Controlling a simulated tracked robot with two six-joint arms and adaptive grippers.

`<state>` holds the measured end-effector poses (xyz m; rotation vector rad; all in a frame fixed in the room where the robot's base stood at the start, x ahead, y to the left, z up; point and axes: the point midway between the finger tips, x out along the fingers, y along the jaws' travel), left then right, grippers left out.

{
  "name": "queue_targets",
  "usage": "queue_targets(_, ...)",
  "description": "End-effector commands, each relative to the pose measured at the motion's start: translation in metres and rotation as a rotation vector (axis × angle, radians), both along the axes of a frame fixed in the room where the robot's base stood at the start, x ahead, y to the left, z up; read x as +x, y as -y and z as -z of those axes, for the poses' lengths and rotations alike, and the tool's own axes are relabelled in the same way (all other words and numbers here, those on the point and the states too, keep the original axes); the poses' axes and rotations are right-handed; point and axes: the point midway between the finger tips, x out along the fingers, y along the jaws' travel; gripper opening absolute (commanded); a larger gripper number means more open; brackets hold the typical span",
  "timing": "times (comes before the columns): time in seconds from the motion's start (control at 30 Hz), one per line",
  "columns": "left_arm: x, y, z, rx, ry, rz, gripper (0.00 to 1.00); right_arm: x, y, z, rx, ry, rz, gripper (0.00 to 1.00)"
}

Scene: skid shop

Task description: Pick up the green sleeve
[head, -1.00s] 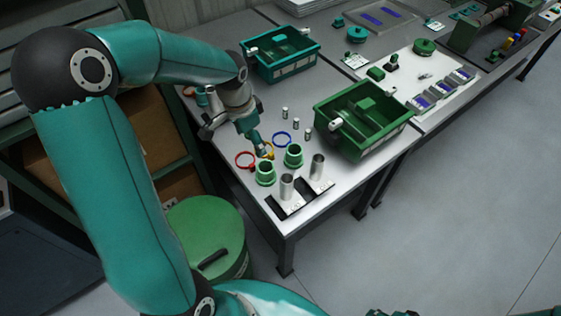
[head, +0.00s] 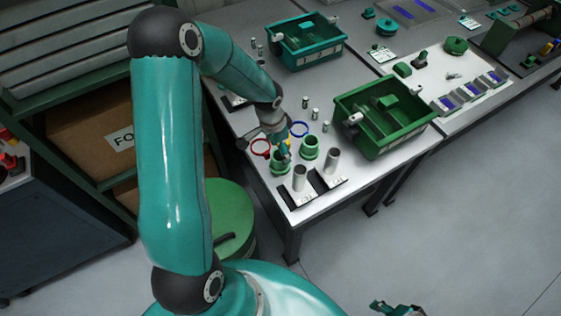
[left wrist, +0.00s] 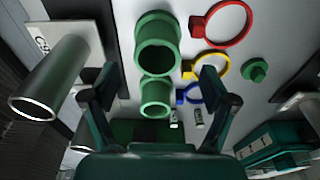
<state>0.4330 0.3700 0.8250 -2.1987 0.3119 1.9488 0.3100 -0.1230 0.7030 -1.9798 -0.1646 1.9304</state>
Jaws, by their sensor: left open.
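Two green sleeves stand upright on the table, a left one (head: 280,162) and a right one (head: 310,148). In the left wrist view one sleeve (left wrist: 157,42) shows large at the top, and the other sleeve (left wrist: 155,98) shows below it. My left gripper (head: 284,148) is open, at the left sleeve in the head view. In the left wrist view its fingers (left wrist: 157,88) stand apart on either side of the lower sleeve's picture; I cannot tell whether they touch it. My right gripper (head: 397,308) shows only partly at the bottom edge of the head view.
Two steel tubes (head: 300,178) (head: 332,160) stand in front of the sleeves. A red ring (head: 260,147), a blue ring (head: 299,129) and a yellow ring (left wrist: 207,68) lie close by. A green bin (head: 428,117) stands right, a teal bin (head: 311,62) at the back.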

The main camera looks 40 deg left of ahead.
Motion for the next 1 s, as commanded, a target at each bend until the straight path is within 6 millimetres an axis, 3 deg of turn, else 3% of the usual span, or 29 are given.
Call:
queue_targets(0.33, 0.003, 0.005, 0.044, -0.002, -0.003, 0.002, 0.85, 0.0, 0.0, -0.004, 0.0, 0.0, 0.0, 0.4)
queue_targets(0.63, 0.004, 0.005, 0.048, -0.002, 0.0, 0.001, 0.85, 0.0, 0.0, -0.004, 0.0, 0.0, 0.0, 0.4)
queue_targets(0.9, 0.004, 0.005, 0.048, -0.002, 0.0, 0.001, 0.4, 0.0, 0.0, -0.004, 0.0, 0.0, 0.0, 0.4)
queue_targets(1.0, 0.004, 0.005, 0.048, -0.002, 0.0, 0.001, 0.37, 0.0, 0.0, -0.004, 0.0, 0.0, 0.0, 0.4)
